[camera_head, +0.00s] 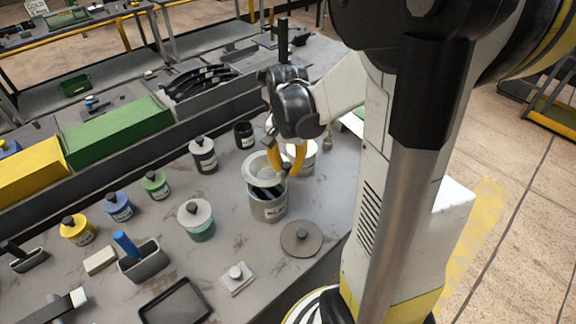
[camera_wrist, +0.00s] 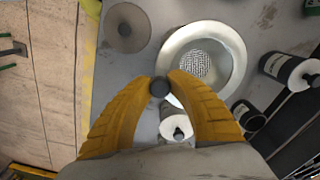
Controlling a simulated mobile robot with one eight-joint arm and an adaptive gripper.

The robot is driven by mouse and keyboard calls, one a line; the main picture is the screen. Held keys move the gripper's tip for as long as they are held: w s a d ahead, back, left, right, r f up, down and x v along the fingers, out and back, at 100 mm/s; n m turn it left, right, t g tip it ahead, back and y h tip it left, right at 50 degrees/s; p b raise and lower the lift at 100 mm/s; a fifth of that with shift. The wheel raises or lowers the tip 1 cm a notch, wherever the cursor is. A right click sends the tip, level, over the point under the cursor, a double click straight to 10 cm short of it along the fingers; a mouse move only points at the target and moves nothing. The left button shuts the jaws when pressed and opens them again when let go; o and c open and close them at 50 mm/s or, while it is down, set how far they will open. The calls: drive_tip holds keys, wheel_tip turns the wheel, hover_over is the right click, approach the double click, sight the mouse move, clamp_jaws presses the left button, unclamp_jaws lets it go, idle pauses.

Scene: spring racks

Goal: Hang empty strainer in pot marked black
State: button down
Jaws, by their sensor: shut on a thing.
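The strainer (camera_head: 256,166) is a pale round bowl with a wide rim. In the wrist view its mesh floor (camera_wrist: 194,66) looks bare, with nothing in it. My gripper (camera_head: 283,168) is shut on the strainer's dark knob at the rim, seen between the yellow fingertips (camera_wrist: 159,87). The grey pot with a label that seems to read "BLACK" (camera_head: 268,208) stands upright below the strainer. Dark contents show in the pot's mouth. The strainer is over the pot's mouth, partly tilted; whether it touches the rim I cannot tell.
A round grey lid with a knob (camera_head: 302,239) lies right of the pot. A teal jar (camera_head: 200,228) stands to its left, black jars (camera_head: 204,158) behind, and a white-lidded jar (camera_head: 303,153) close behind my gripper. A dark tray (camera_head: 175,301) lies in front.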

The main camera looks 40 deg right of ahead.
wheel_tip(320, 180, down, 6)
drive_tip(key=b, duration=0.5)
drive_tip(key=shift+f+b, duration=0.2)
drive_tip(key=shift+b, duration=0.1)
drive_tip(key=shift+f+b, duration=0.65)
drive_tip(key=shift+b, duration=0.05)
idle(1.8)
drive_tip(key=c, duration=1.2)
unclamp_jaws()
drive_tip(key=shift+o, duration=0.5)
drive_tip(key=o, duration=0.4)
drive_tip(key=shift+r, duration=0.1)
